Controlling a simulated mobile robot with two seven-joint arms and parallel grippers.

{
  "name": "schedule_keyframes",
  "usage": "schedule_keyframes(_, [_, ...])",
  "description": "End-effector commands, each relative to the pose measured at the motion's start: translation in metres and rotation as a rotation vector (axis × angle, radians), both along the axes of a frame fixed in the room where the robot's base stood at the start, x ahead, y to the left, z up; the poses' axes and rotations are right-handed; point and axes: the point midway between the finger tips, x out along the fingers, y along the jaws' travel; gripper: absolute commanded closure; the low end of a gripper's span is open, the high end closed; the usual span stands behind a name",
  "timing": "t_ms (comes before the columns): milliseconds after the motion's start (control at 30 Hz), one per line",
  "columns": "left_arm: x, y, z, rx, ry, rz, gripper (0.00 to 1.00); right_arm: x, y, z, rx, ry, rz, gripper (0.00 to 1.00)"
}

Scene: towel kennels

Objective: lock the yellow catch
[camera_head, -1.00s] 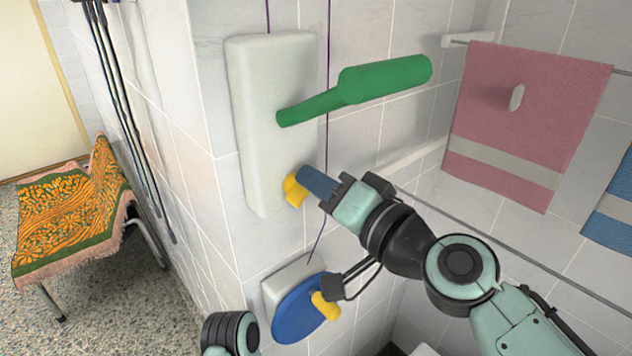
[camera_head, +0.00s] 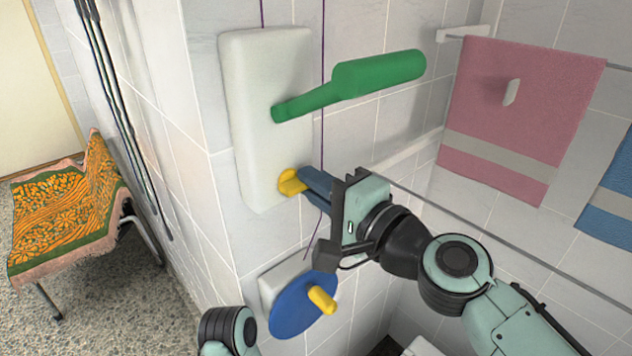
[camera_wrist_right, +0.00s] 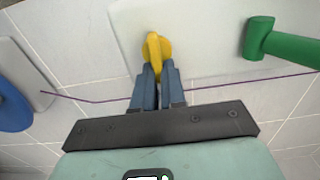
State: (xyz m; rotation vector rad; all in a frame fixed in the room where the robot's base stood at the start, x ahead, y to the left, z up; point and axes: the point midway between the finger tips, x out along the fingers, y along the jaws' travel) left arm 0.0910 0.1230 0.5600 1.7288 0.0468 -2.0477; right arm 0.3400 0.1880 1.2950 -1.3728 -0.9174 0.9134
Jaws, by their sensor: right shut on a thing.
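The yellow catch (camera_head: 291,181) sits low on the white wall plate (camera_head: 253,130), a round base with a tab that points right in the head view. My right gripper (camera_head: 304,183) comes from the right with its blue fingers shut on that tab. In the right wrist view the catch (camera_wrist_right: 153,47) stands upright between the two fingertips (camera_wrist_right: 157,72). The fingers hide the end of the tab. A left arm link of mine shows at the bottom edge, but the left gripper is out of view.
A green lever handle (camera_head: 365,80) sticks out above my right gripper. A blue disc (camera_head: 290,310) with a yellow knob (camera_head: 321,299) is below it. Pink (camera_head: 520,115) and blue towels (camera_head: 612,190) hang on the right. A chair with an orange cloth (camera_head: 65,215) stands left.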

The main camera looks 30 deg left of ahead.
Motion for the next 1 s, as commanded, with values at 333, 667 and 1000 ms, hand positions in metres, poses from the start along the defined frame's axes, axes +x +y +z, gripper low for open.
schedule_keyframes(333, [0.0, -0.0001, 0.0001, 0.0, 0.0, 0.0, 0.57, -0.0012, 0.0008, 0.0002, 0.01, 0.021, 0.003, 1.0])
schedule_keyframes(667, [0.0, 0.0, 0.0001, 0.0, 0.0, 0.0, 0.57, -0.001, 0.0007, 0.0002, 0.009, 0.02, 0.003, 0.64])
schedule_keyframes(1000, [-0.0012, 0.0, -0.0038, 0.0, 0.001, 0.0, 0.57, -0.0026, -0.0065, -0.0009, 0.008, 0.017, 0.0, 0.64])
